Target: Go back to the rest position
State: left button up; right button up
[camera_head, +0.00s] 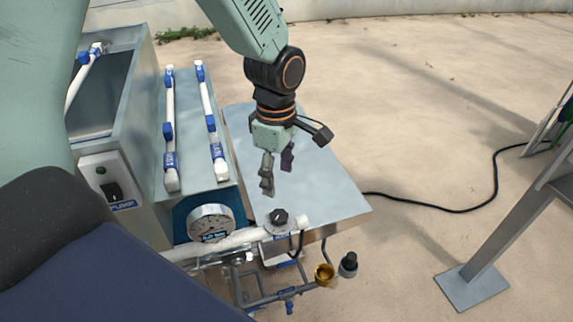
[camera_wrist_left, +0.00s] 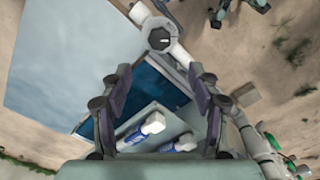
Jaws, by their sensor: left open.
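My left gripper (camera_head: 272,178) hangs above the flat metal shelf (camera_head: 330,195) in the head view, fingers pointing down, with nothing between them. In the left wrist view its two fingers (camera_wrist_left: 160,95) stand wide apart. Beyond them show a dark round knob (camera_wrist_left: 159,39) on a white pipe and a blue surface. In the head view the black knob (camera_head: 279,217) sits on the white pipe just below the gripper, apart from it. My right gripper is in neither view.
A grey metal tank (camera_head: 140,110) with white pipes and blue fittings stands at the left. A round gauge (camera_head: 211,224) and a brass valve (camera_head: 324,274) are at its front. A metal post (camera_head: 505,225) and a black cable (camera_head: 450,209) are at the right. Sandy floor between is open.

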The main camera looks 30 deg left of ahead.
pick_arm(q)
jog(key=m, duration=0.4)
send_over(277, 217)
jog(key=s+d, duration=0.2)
jog(key=s, duration=0.1)
notch_tip(277, 217, down, 8)
jog(key=s+d+f+m, duration=0.2)
jog(key=s+f+m, duration=0.3)
jog(key=s+f, duration=0.25)
jog(key=s+f+m, duration=0.7)
jog(key=s+m, duration=0.2)
jog(key=s, duration=0.4)
notch_tip(277, 217, down, 22)
jog(key=b, duration=2.1)
jog(key=shift+s+a+r+m, duration=0.15)
jog(key=shift+s+r+m, duration=0.05)
jog(key=shift+s+m, duration=0.15)
